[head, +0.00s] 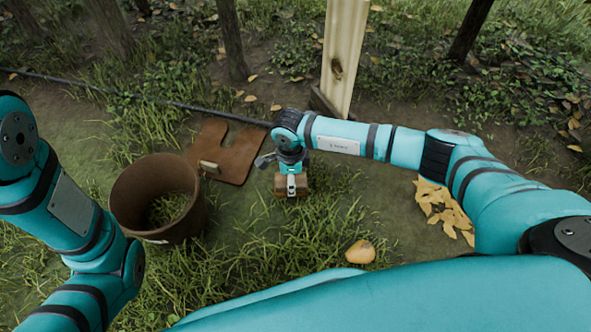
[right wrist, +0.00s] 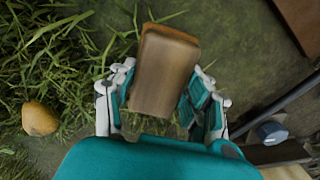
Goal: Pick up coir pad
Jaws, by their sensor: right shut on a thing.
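A flat brown pad with a notch cut into it, probably the coir pad (head: 235,170), lies on the ground left of my right gripper. Its edge seems to show at the upper right of the right wrist view (right wrist: 300,22). A small pale tan piece (head: 208,167) rests at its left edge. My right gripper (head: 291,184) is shut on a brown wooden-looking block (right wrist: 165,75), its fingers on either side of it. The gripper is just right of the pad and apart from it. My left arm shows at the left, but its gripper is out of view.
A brown round bucket (head: 125,200) with grass inside stands left of the pad. A dark pipe (head: 130,92) runs behind. A wooden post (head: 343,60) and trunks rise beyond. A yellow pear (head: 360,252) and dry leaves (head: 440,205) lie on the right.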

